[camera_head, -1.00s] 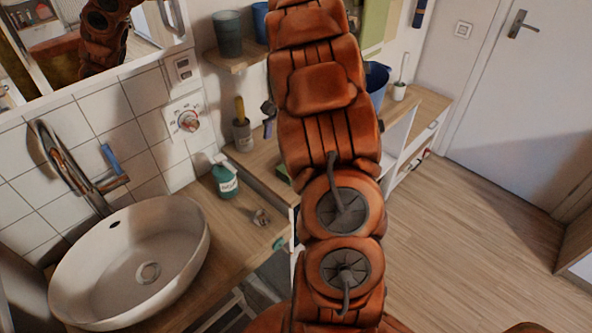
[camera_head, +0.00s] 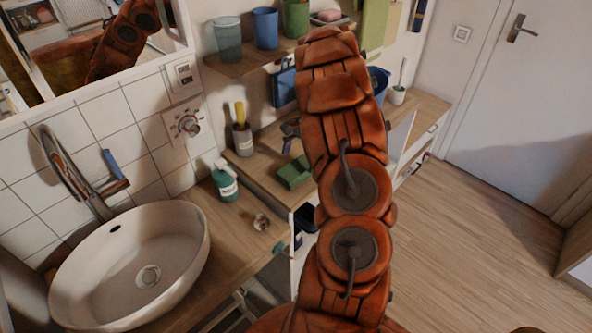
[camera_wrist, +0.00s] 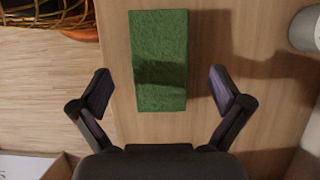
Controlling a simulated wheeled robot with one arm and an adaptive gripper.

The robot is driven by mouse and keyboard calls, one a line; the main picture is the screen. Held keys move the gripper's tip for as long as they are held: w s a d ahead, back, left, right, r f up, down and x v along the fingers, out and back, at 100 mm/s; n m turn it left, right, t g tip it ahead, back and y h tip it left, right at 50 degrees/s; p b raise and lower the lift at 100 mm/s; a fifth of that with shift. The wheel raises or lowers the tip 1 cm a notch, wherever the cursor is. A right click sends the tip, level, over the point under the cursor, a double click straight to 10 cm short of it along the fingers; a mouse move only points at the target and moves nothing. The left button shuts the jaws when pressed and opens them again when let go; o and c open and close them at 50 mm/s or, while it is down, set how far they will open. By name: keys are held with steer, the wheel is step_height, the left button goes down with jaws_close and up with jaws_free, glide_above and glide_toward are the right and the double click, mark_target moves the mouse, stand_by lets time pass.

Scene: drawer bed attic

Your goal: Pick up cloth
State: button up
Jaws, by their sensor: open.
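A green, rectangular, cloth-like block (camera_head: 293,172) lies flat on the wooden counter beside my arm in the head view. It is the only cloth-like thing under my gripper; I cannot tell whether it is folded. In the wrist view the green cloth (camera_wrist: 158,35) lies on the wood, ahead of and between my fingers, with a shadow across it. My gripper (camera_wrist: 160,76) is open and empty, one finger on each side with a gap to the cloth. The height of the gripper above it is hard to judge.
A grey holder (camera_head: 242,140) with a yellow handle and a teal soap bottle (camera_head: 226,181) stand left of the cloth. A white sink (camera_head: 130,265) is farther left. A shelf (camera_head: 240,66) with cups is above. A wicker basket (camera_wrist: 45,25) shows in the wrist view.

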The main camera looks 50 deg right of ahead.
mark_target(296, 168)
steer(key=shift+p+x, duration=0.4)
steer(key=shift+x, duration=1.3)
steer(key=shift+c, duration=0.4)
steer(key=c, duration=1.1)
